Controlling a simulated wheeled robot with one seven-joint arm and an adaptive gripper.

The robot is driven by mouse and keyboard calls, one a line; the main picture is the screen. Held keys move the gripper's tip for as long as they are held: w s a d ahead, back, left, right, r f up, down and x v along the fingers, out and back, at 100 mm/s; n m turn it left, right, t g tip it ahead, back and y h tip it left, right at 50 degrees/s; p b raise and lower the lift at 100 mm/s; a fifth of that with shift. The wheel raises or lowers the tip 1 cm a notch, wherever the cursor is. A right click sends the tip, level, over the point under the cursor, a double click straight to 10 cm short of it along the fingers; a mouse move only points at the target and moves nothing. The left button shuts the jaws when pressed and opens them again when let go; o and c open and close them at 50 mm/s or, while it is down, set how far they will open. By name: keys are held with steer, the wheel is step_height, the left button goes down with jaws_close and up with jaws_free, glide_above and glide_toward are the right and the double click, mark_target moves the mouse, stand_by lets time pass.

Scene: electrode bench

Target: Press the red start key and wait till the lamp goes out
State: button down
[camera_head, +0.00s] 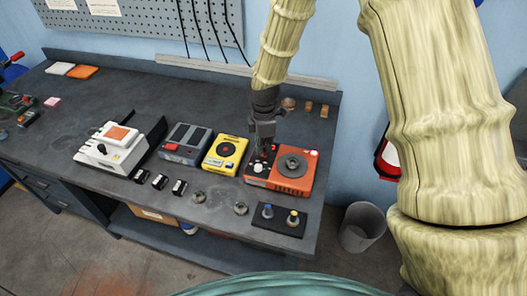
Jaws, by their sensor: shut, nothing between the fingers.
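My gripper (264,146) points down over the left part of an orange device (293,184) at the right of the bench. It is shut and empty. Its fingertips are close to the panel, and I cannot tell whether they touch it. Small red spots show by the fingertips; I cannot tell whether one is a key or a lamp. A white knob (260,168) sits just in front of the fingers. A round grey disc (293,163) is on the device's top. A grey device (186,142) farther left carries a red key (171,147), well apart from my gripper.
A yellow device (224,153) stands just left of the orange one. A white machine (107,148) is farther left. Small black blocks, metal rings and a dark plate (279,219) with two knobs lie along the front edge. A grey bin (361,226) stands on the floor.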

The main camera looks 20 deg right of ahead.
steer(key=shift+r+p, duration=1.65)
steer(key=shift+r, duration=0.85)
steer(key=shift+s+f, duration=0.1)
steer(key=shift+f, duration=0.05)
